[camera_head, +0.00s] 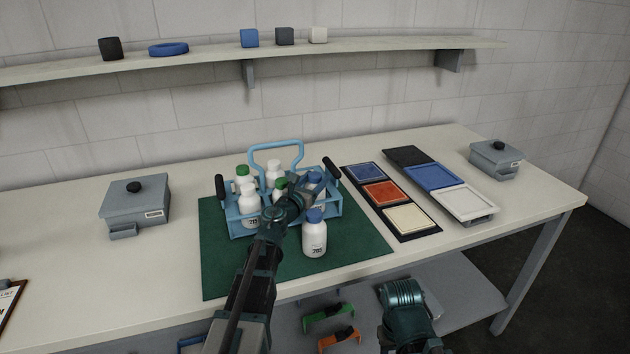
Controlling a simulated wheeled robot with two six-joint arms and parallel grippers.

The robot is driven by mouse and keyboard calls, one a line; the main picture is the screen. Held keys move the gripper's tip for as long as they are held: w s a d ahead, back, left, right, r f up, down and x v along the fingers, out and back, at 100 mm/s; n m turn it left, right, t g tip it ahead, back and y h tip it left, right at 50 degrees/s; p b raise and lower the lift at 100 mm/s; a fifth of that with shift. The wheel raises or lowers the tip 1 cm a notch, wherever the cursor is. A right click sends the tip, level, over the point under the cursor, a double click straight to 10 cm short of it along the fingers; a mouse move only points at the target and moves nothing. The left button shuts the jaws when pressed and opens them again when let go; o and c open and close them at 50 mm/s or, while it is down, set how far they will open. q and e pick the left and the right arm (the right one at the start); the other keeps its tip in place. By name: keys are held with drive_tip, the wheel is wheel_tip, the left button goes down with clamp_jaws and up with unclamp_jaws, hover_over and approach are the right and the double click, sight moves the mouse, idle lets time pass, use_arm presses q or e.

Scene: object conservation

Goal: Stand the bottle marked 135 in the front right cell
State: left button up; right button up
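A light blue carrier (276,148) with a tall handle stands on a green mat (222,270). It holds several white bottles with green, white and blue caps. A white bottle with a blue cap (314,238) stands upright on the mat in front of the carrier's right side; its small label is hard to read. My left gripper (306,192) reaches over the carrier's front right part, beside another blue-capped bottle (315,178). The arm hides that cell, and I cannot tell whether the fingers hold anything. My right gripper (403,293) is low, before the table edge; its fingers are unclear.
Grey lidded boxes stand at the left (135,205) and right (497,158). A dark tray of coloured panels (390,200) and a second panel row (440,183) lie right of the mat. A wall shelf (220,63) holds small blocks and a blue ring.

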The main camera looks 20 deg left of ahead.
use_arm(q)
drive_tip(key=shift+o, duration=1)
drive_tip(key=shift+r, duration=0.2)
drive_tip(key=s+a, duration=0.2)
drive_tip(key=s, duration=0.9)
drive_tip(key=shift+s+a, duration=0.15)
drive_tip(key=shift+s, duration=0.25)
drive_tip(key=shift+p, duration=0.3)
